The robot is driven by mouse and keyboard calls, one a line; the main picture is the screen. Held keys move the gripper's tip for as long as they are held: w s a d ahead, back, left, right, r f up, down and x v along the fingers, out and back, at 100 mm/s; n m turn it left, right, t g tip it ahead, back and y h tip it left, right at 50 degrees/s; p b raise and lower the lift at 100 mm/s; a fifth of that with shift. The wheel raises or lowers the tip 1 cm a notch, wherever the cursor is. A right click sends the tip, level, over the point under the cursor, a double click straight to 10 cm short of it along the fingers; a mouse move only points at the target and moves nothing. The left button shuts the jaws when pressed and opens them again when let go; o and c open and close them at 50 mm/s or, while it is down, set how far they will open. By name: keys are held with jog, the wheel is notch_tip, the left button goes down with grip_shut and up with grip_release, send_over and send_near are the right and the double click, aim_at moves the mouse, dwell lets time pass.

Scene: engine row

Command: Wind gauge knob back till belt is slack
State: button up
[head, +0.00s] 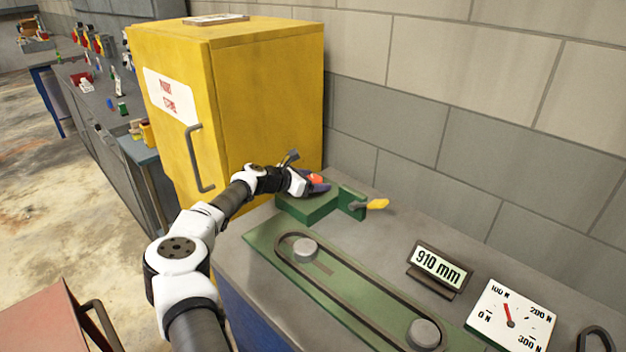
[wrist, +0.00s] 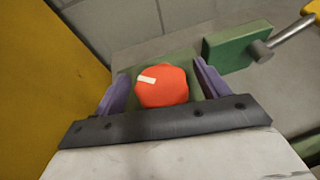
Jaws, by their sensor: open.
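The gauge knob is a red-orange round knob (wrist: 162,88) with a white mark at its upper left, on a green block (head: 308,205). In the head view the knob (head: 316,179) is partly hidden by my gripper. My gripper (wrist: 160,90) is open, with one purple finger on each side of the knob. I cannot tell whether the fingers touch it. The belt (head: 350,302) loops round two grey pulleys (head: 304,250) on a green plate; whether it is slack is unclear. The force dial (head: 510,318) has its red needle near 100 N. A display (head: 438,268) reads 910 mm.
A green bracket with a yellow-handled lever (head: 376,204) stands just right of the knob block, and also shows in the wrist view (wrist: 240,46). A yellow cabinet (head: 260,100) stands close behind on the left. The block wall is behind the bench (head: 400,240).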

jog(key=c, duration=1)
jog(key=shift+n+t+y, duration=0.3)
jog(key=shift+n+t, duration=0.1)
jog(key=n+t+y, duration=0.1)
jog(key=n+y, duration=0.1)
jog(key=n+t+y, duration=0.2)
jog(key=shift+d+r+n, duration=0.1)
jog(key=shift+r+n, duration=0.05)
jog(key=shift+n, duration=0.15)
jog(key=n+t+y, duration=0.1)
jog(key=n+y, duration=0.3)
jog(key=y, duration=0.1)
jog(key=shift+n+t, duration=0.3)
jog(key=shift+t, duration=0.1)
jog(key=n+y, duration=0.1)
jog(key=y, duration=0.1)
jog(key=n+y, duration=0.2)
jog(key=n+g+y, duration=0.1)
jog(key=n+y, duration=0.1)
jog(key=shift+f+y, duration=0.25)
jog(key=shift+y, duration=0.05)
jog(key=n+g+y, duration=0.2)
jog(key=n+y, duration=0.1)
jog(key=shift+n, duration=0.3)
jog(key=shift+r+n+g+y, duration=0.15)
jog(key=shift+n+g+y, duration=0.55)
jog(key=shift+n+y, duration=0.15)
jog(key=shift+a+r, duration=0.1)
jog(key=shift+a, duration=0.15)
